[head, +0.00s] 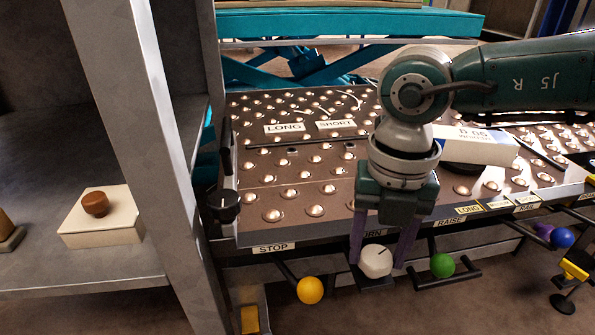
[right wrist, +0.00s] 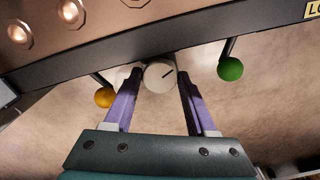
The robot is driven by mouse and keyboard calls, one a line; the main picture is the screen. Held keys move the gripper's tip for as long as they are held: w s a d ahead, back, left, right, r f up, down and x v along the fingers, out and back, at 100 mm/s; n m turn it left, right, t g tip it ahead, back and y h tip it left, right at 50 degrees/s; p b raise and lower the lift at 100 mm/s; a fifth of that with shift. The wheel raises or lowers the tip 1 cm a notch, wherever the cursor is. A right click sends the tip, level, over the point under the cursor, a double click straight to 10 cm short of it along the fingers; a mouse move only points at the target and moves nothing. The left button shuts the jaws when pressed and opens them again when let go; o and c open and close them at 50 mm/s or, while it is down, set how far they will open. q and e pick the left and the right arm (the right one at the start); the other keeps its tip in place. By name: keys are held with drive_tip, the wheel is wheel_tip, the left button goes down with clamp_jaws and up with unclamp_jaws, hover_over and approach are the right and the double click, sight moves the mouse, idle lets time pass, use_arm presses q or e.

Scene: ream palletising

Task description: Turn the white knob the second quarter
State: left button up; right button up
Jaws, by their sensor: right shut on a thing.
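The white knob (head: 376,261) sits at the front edge of the ball table, below a label partly hidden by my gripper. A dark line on its face points to the upper right in the head view. My right gripper (head: 381,262) comes down from above with one purple finger on each side of the knob and is shut on it. In the right wrist view the knob (right wrist: 160,76) lies between the fingertips of the gripper (right wrist: 158,84), its dark line slanting to the upper right. My left gripper is not in view.
A yellow ball handle (head: 310,290) is left of the knob and a green one (head: 442,265) right of it. A blue ball (head: 562,238) is farther right. A white ream (head: 470,146) lies on the ball table (head: 290,190). A grey post (head: 150,150) stands at left.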

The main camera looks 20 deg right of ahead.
sight(376, 256)
drive_tip(key=shift+n+p, duration=0.65)
drive_tip(key=shift+n, duration=1.45)
drive_tip(key=o, duration=1.1)
wheel_tip(376, 256, up, 10)
drive_tip(key=p, duration=0.6)
